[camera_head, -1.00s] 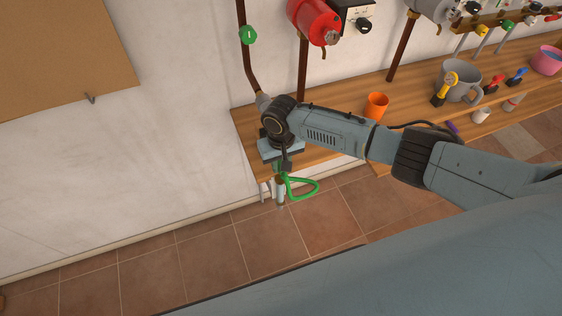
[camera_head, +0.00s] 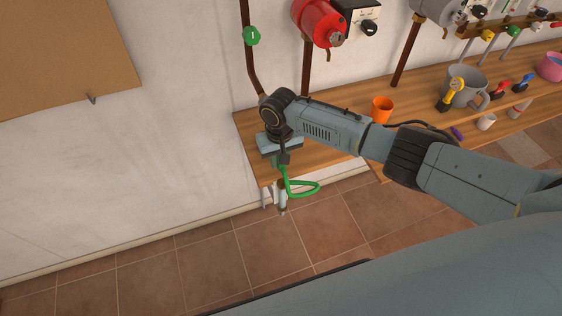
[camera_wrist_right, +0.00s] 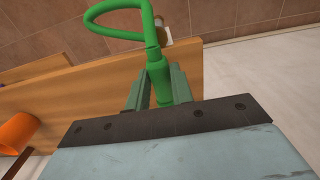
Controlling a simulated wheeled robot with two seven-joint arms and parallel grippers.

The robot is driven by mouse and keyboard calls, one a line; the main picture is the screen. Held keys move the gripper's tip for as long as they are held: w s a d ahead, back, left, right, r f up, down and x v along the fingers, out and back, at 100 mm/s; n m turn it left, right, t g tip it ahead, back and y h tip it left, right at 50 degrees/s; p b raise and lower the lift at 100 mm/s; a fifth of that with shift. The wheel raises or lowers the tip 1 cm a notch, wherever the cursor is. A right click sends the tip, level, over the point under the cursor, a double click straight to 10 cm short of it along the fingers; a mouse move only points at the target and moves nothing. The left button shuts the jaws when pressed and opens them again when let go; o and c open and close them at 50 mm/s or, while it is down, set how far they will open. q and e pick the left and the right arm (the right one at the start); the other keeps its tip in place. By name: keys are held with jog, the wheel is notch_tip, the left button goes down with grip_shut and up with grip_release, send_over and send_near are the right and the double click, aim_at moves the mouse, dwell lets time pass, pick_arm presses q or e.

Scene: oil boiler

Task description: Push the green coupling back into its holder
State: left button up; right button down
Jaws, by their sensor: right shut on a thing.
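The green coupling (camera_wrist_right: 158,80) is between the fingers of my right gripper (camera_wrist_right: 158,88), which is shut on it. In the head view my right gripper (camera_head: 281,160) is at the left end of the wooden shelf, pointing down. A green hose loop (camera_head: 304,189) hangs from the coupling, and it also shows in the right wrist view (camera_wrist_right: 118,8). A pale metal holder piece (camera_head: 282,196) shows just below the coupling at the shelf's end. Whether the coupling is seated in it I cannot tell. My left gripper is not in view.
The wooden shelf (camera_head: 340,128) runs along the wall to the right. An orange cup (camera_head: 382,109), a grey mug (camera_head: 462,92) and several small valve pieces stand on it. A red tank (camera_head: 319,22) hangs above. The tiled floor in front is clear.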

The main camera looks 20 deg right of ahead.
jog(key=shift+w+b, duration=0.4)
jog(key=shift+w, duration=0.2)
jog(key=c, duration=1.1)
grip_release()
jog(key=shift+c, duration=0.2)
jog(key=shift+r, duration=0.1)
notch_tip(320, 180, up, 13)
jog(key=p, duration=0.1)
jog(key=shift+r+p, duration=0.15)
jog(key=shift+p, duration=0.15)
notch_tip(320, 180, up, 10)
jog(key=p, duration=1.1)
